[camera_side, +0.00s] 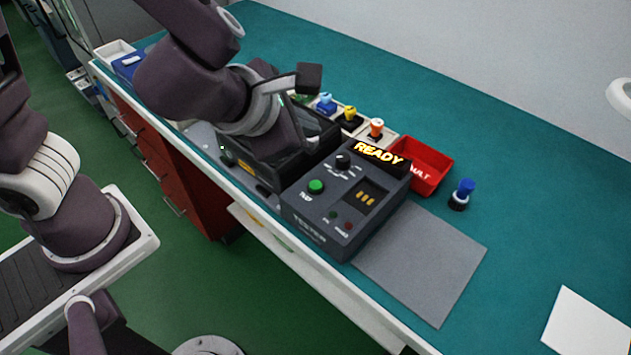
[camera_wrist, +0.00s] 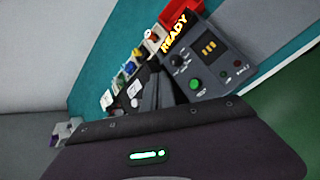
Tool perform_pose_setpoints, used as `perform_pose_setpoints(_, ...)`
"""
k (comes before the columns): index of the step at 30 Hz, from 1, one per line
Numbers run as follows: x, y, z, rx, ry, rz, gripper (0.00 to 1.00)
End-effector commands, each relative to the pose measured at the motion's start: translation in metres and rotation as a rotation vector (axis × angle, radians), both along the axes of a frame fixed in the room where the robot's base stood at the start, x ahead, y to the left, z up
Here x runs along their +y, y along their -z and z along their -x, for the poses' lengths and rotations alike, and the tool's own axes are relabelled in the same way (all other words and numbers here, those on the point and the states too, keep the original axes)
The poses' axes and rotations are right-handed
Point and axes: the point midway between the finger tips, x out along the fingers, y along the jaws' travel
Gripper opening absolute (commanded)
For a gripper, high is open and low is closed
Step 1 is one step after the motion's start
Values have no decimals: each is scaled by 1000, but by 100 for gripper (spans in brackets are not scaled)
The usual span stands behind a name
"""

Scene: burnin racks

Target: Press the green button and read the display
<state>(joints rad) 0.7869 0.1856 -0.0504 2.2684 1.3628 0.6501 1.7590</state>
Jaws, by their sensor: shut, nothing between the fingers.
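The dark grey tester (camera_side: 318,232) stands on the teal bench. Its large round green button (camera_side: 316,187) is on the left of the top panel, and shows in the wrist view (camera_wrist: 196,84). The black display (camera_side: 381,158) at the tester's back edge reads READY in yellow letters, and is also in the wrist view (camera_wrist: 174,34). My gripper (camera_side: 285,140) is left of the tester, apart from the button.
The tester has a black knob (camera_side: 343,160) and a recessed socket (camera_side: 378,189). A dark open box (camera_side: 325,148) stands left of it. Behind are several coloured plugs and a red bin (camera_side: 432,172). A blue-topped plug (camera_side: 464,190) and grey mat (camera_side: 440,260) are to the right.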

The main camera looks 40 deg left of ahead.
Motion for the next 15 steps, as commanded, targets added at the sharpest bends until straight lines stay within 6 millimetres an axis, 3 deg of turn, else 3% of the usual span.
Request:
perform_pose_setpoints(4,-10,4,-1,1,85,-57,0)
perform_pose_setpoints(15,-8,10,-1,3,81,-59,0)
